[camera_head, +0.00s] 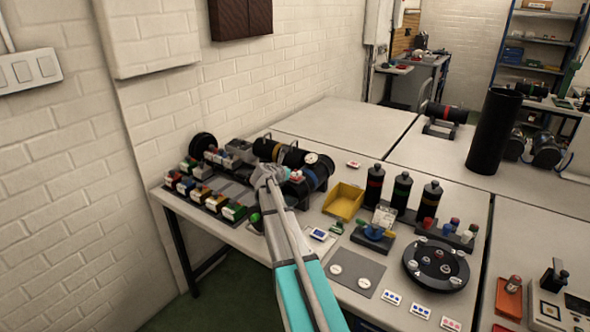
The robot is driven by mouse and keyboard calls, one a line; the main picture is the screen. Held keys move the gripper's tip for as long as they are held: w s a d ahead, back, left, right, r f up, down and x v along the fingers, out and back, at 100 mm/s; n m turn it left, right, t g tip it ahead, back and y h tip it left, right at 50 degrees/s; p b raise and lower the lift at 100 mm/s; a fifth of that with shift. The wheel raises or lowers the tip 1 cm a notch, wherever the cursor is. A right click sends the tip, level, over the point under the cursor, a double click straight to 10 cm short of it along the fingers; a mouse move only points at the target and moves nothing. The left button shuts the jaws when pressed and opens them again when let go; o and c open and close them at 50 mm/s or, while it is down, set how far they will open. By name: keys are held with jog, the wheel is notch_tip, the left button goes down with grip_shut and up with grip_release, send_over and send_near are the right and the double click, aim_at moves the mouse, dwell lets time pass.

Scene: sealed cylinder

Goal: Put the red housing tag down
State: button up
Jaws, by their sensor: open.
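My gripper (264,176) is open at the end of my teal and grey arm, over the left table near the black cylinder assembly. The fingers are small in view, and I see no tag between them. A small white tag with a red mark (353,164) lies flat on the table behind the yellow bin, apart from my gripper. It may be the red housing tag, but its print is too small to read.
A yellow bin (342,201) stands right of my arm. Several banded black bottles (402,193) stand behind a round black tray (436,264). A grey mat (355,273) with white discs lies in front. A rack of coloured blocks (205,197) is at left. The back tabletop is clear.

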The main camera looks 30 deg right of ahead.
jog(key=p+v, duration=0.2)
jog(key=v, duration=0.6)
jog(key=shift+p, duration=0.3)
jog(key=shift+a, duration=0.1)
jog(key=s+a+f+m+g+y, duration=0.2)
jog(key=s+a+f+m+y, duration=0.2)
jog(key=s+a+m, duration=0.3)
jog(key=s+a+f+m+g+y, duration=0.2)
jog(key=s+a+m, duration=0.6)
jog(key=a, duration=0.6)
jog(key=s+a+f+m+g+y, duration=0.2)
jog(key=s+a+f+m+y, duration=0.3)
jog(key=s+a+m, duration=0.3)
jog(key=s+a+y, duration=0.1)
jog(key=s+a, duration=0.1)
jog(key=shift+a+f, duration=0.3)
